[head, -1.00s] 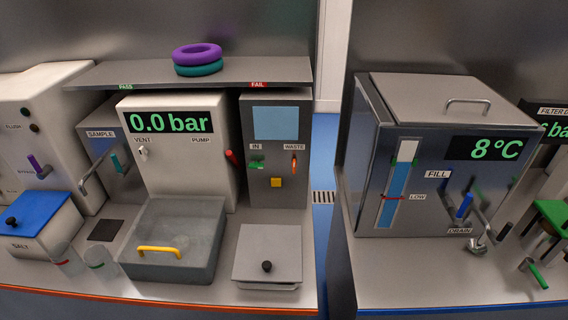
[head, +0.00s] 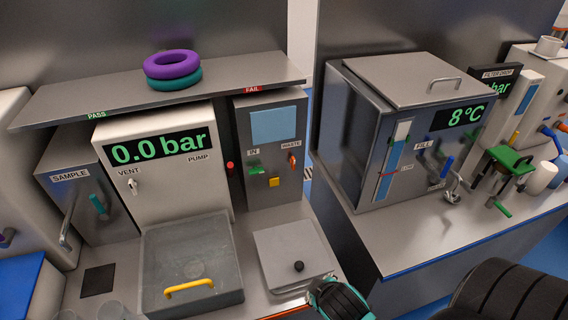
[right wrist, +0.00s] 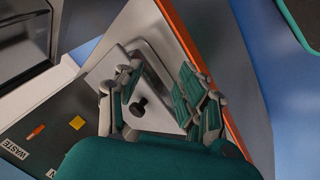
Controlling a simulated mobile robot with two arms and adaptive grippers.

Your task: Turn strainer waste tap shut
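The waste tap (head: 293,161) is a small orange handle under the WASTE label, on the front of the grey cabinet (head: 240,150). Its handle looks close to upright in the head view. The orange handle also shows in the right wrist view (right wrist: 36,132), beside the WASTE label at lower left. My right gripper (head: 328,290) is at the bottom of the head view, by the bench's front edge, well short of the tap. In the right wrist view its fingers (right wrist: 158,72) are spread and empty, with the lidded tray behind them. My left gripper is out of view.
A grey lidded tray with a black knob (head: 298,266) sits below the cabinet. Left of it is a tub with a yellow handle (head: 190,286). A green IN tap (head: 254,170) and yellow button (head: 274,182) sit near the waste tap. A shelf (head: 120,92) overhangs the cabinet.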

